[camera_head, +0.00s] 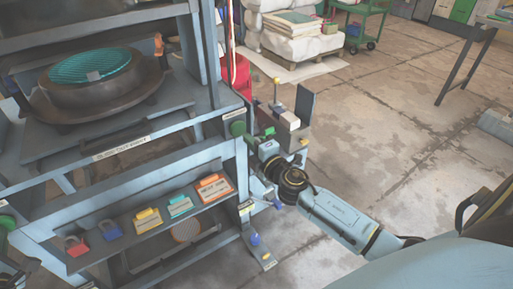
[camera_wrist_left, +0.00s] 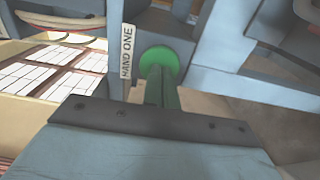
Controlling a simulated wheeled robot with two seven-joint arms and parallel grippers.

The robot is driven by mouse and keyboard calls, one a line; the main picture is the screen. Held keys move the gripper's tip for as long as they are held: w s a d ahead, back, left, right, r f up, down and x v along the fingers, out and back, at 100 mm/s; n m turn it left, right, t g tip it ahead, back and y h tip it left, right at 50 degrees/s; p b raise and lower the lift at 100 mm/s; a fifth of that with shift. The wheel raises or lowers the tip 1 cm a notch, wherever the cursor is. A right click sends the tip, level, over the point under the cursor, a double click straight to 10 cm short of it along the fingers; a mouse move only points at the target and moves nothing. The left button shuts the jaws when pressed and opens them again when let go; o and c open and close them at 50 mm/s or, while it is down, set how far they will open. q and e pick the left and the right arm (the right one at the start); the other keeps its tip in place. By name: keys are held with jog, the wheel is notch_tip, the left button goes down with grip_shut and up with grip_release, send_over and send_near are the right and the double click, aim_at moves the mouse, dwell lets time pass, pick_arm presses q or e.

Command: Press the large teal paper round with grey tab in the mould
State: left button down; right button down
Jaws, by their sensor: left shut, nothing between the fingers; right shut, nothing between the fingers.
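The large teal paper round (camera_head: 95,66) lies in the dark round mould (camera_head: 100,97) on the press bed. Its grey tab (camera_head: 93,76) shows at the near side. My right gripper (camera_head: 252,140) is shut and empty, its tips close to the green button (camera_head: 238,128) on the press's right post. Whether they touch cannot be told. My left gripper (camera_wrist_left: 163,92) is shut, its green fingers pointing at a round green button (camera_wrist_left: 159,60) beside a "HAND ONE" label (camera_wrist_left: 127,51). The tips look at or very near the button; contact cannot be told.
A lower shelf holds a red padlock (camera_head: 75,246), a blue padlock (camera_head: 110,230) and yellow, teal and orange tags (camera_head: 180,206). A blue-topped pedal (camera_head: 256,240) is at the floor. White sacks (camera_head: 290,45) and a green cart (camera_head: 362,18) stand behind.

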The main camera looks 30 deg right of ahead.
aim_at(239, 130)
jog(key=shift+w, duration=1.65)
jog(key=shift+s, duration=0.25)
pick_arm(q)
jog(key=shift+w, duration=0.15)
pick_arm(e)
jog(key=shift+w, duration=0.2)
